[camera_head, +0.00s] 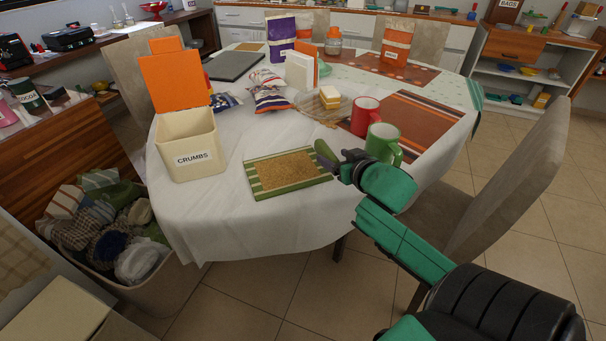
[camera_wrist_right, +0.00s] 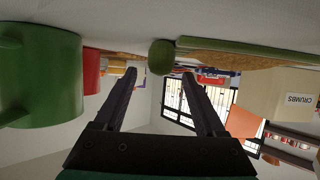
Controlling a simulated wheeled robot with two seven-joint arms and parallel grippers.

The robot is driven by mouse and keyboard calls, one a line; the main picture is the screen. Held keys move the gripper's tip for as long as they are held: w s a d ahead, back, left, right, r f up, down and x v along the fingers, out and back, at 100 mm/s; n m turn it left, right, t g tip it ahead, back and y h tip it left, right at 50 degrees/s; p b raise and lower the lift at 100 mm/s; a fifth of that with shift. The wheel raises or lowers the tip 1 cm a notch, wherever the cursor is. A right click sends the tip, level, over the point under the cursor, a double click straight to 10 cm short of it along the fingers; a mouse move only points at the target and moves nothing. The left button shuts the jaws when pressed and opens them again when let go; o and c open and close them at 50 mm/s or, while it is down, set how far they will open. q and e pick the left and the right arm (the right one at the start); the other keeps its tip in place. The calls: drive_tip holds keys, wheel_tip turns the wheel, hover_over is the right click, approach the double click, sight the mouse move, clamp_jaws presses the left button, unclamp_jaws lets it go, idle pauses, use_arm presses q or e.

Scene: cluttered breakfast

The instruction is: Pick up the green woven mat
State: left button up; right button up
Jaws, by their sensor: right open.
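The green woven mat (camera_head: 261,189) lies flat near the front edge of the white-covered table, with green and white striped ends and a tan middle. In the right wrist view, its thin edge (camera_wrist_right: 250,46) shows at the upper right. My right gripper (camera_head: 341,165) is just beside the mat's right end, low over the table, open with nothing held. In the wrist view its two fingers (camera_wrist_right: 160,73) stand apart. A rounded green object (camera_wrist_right: 162,55) shows beyond and between the fingertips, close to the mat's edge. My left gripper is not in view.
A green mug (camera_head: 383,142) and a red mug (camera_head: 364,115) stand close behind my right gripper. The crumbs bin (camera_head: 190,150) with its orange lid raised is left of the mat. Bare tablecloth lies in front of the mat. A chair (camera_head: 510,180) stands at right.

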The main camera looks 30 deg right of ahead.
sight(331, 154)
drive_tip(key=b+x, duration=0.1)
drive_tip(key=x, duration=0.4)
drive_tip(key=shift+w+d+f, duration=0.1)
drive_tip(key=shift+w, duration=0.2)
drive_tip(key=shift+s, duration=0.15)
drive_tip(key=shift+c, duration=1.2)
clamp_jaws()
wheel_tip(331, 154, up, 20)
drive_tip(key=p, duration=0.5)
drive_tip(key=c, duration=0.9)
unclamp_jaws()
clamp_jaws()
